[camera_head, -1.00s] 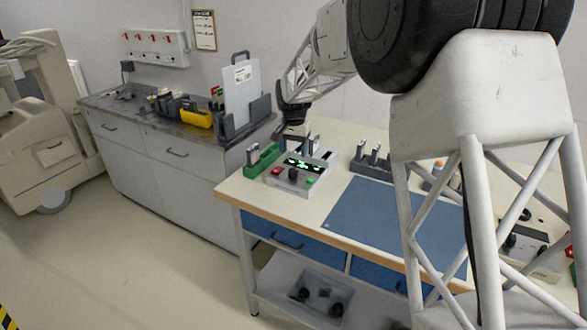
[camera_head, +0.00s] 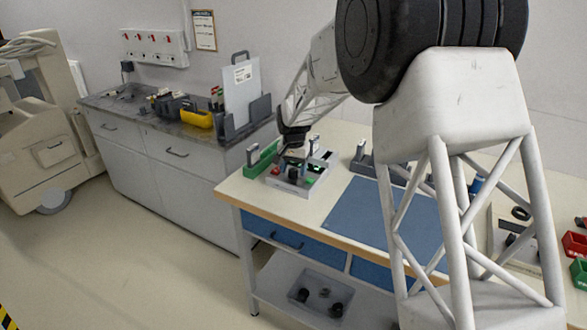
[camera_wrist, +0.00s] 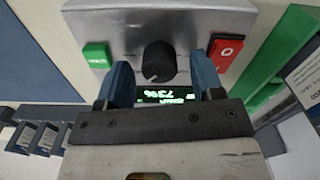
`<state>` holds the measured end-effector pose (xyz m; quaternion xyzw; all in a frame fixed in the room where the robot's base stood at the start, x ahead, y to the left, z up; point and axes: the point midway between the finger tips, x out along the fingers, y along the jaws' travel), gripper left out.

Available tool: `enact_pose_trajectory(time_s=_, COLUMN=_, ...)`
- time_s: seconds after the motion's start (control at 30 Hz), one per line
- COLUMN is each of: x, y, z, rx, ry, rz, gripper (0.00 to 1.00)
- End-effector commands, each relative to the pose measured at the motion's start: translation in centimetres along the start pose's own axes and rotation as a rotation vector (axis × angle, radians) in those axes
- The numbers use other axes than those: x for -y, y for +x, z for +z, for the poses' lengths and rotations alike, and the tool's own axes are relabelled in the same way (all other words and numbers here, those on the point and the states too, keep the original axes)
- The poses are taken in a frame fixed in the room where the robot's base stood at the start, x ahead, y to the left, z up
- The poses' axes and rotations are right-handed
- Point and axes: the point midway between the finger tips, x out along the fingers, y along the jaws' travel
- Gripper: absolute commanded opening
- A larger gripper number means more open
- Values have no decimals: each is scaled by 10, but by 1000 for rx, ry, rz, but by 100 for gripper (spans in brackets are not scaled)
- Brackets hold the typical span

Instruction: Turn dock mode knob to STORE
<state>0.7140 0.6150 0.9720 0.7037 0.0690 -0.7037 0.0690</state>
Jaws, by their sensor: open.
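The dock unit (camera_head: 287,185) is a grey box on the cream bench, with a lit green display, a red button, a green button and a black knob. In the wrist view the black knob (camera_wrist: 159,61) sits at the middle of the panel, between the green button (camera_wrist: 97,56) and the red button (camera_wrist: 226,50). My gripper (camera_wrist: 162,82) is open, its two blue fingers apart, pointing at the panel on either side of the display; the knob lies between and just beyond the fingertips. I cannot tell whether they touch anything. The knob's setting and any STORE label are not readable.
A green holder (camera_head: 262,158) stands close to the dock unit's left. Dark upright holders (camera_head: 364,160) stand to its right. The grey counter (camera_head: 120,105) behind holds a yellow bin (camera_head: 198,119).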

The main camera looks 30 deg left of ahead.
Motion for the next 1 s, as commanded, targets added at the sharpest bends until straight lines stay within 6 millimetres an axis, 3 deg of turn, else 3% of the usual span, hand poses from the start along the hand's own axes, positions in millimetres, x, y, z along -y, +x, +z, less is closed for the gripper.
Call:
enact_pose_trajectory(time_s=0.13, x=0, y=0, z=0, rx=0, ry=0, rz=0, gripper=60)
enact_pose_trajectory(time_s=0.4, x=0, y=0, z=0, rx=0, ry=0, rz=0, gripper=18)
enact_pose_trajectory(time_s=0.47, x=0, y=0, z=0, rx=0, ry=0, rz=0, gripper=12)
enact_pose_trajectory(time_s=1.0, x=0, y=-1, z=0, rx=0, ry=-131, rz=0, gripper=12)
